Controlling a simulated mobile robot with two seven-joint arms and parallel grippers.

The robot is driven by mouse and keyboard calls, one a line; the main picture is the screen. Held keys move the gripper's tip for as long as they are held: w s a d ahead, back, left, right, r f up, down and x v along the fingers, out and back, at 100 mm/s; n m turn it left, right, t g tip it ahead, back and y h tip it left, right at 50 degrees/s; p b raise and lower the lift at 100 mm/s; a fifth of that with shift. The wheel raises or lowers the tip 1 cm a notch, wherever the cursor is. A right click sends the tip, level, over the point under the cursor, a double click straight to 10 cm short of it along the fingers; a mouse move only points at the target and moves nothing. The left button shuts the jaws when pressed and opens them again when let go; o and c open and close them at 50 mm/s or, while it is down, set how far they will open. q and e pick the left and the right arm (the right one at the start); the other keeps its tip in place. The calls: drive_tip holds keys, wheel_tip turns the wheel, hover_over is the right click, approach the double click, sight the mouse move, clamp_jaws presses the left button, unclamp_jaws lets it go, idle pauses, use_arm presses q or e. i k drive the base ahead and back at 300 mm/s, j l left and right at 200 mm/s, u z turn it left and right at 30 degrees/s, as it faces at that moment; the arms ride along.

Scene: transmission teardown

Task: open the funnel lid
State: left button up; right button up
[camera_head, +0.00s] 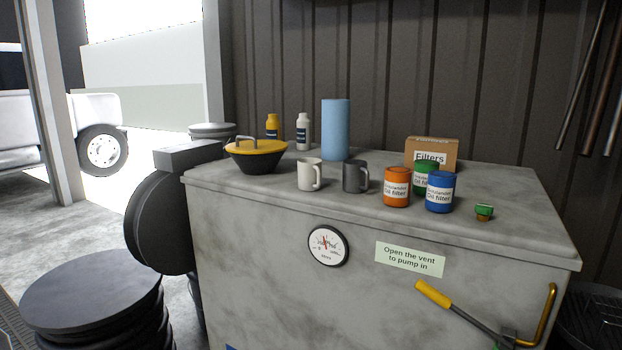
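The funnel (256,165) is a dark bowl shape at the left end of the grey tank's top. A yellow lid (268,147) with a grey arched handle (243,140) covers it, and the lid looks closed. The lower part of the funnel meets the tank top; its spout is not visible. Neither of my grippers shows in the head view.
On the grey tank top (460,215) stand a white mug (309,175), a dark mug (353,177), a blue cylinder (336,130), two bottles (304,132), orange (397,187), green and blue cans, and a Filters box (440,150). A yellow-handled lever (434,294) is in front.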

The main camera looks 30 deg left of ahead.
sight(251, 146)
drive_tip(key=u, duration=1.25)
